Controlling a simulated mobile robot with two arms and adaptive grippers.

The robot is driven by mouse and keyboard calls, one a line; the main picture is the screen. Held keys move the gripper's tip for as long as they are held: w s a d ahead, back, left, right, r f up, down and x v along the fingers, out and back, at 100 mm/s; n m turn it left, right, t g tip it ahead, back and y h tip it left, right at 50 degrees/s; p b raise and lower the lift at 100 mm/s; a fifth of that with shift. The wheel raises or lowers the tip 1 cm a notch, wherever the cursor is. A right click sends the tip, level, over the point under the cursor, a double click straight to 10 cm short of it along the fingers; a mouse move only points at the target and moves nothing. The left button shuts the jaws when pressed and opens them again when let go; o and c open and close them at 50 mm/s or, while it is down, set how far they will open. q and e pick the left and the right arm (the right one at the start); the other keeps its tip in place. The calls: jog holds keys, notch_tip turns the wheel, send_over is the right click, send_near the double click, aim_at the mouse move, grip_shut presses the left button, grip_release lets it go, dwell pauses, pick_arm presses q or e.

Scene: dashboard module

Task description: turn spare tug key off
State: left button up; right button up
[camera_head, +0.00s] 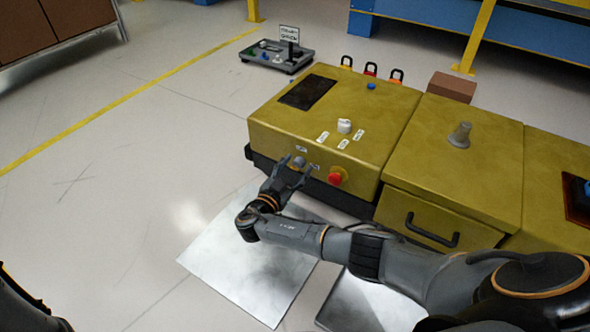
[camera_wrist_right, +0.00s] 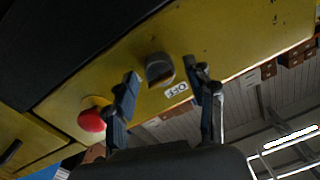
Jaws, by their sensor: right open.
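The tug key (camera_head: 299,163) is a small grey knob on the front face of the yellow dashboard module (camera_head: 420,160). In the right wrist view the grey key (camera_wrist_right: 159,69) sits between and beyond the fingertips, with a small white label (camera_wrist_right: 176,91) beside it. My right gripper (camera_head: 291,172) is open in front of the key, one finger on either side; it also shows in the right wrist view (camera_wrist_right: 165,82). I see no contact with the key. Part of the left arm may be at the lower left edge; the left gripper is not in view.
A red button (camera_head: 335,179) sticks out just right of the key. A white knob (camera_head: 344,126) and a grey lever (camera_head: 460,135) stand on top. A black drawer handle (camera_head: 431,230) is to the right. A tray with a sign (camera_head: 277,56) lies behind on the floor. Floor at left is clear.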

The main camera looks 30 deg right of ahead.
grip_shut()
jog(key=shift+n, duration=0.4)
jog(key=n, duration=0.3)
jog(key=shift+p, duration=0.4)
jog(key=n, duration=0.4)
jog(key=shift+w+a+r+n+p, duration=0.1)
jog(key=shift+n+p, duration=0.3)
jog(key=n, duration=0.4)
jog(key=shift+w+g+p, duration=0.1)
jog(key=shift+g+p, duration=0.2)
jog(key=shift+p, duration=0.05)
jog(key=shift+n+p, duration=0.3)
jog(key=shift+n, duration=2.1)
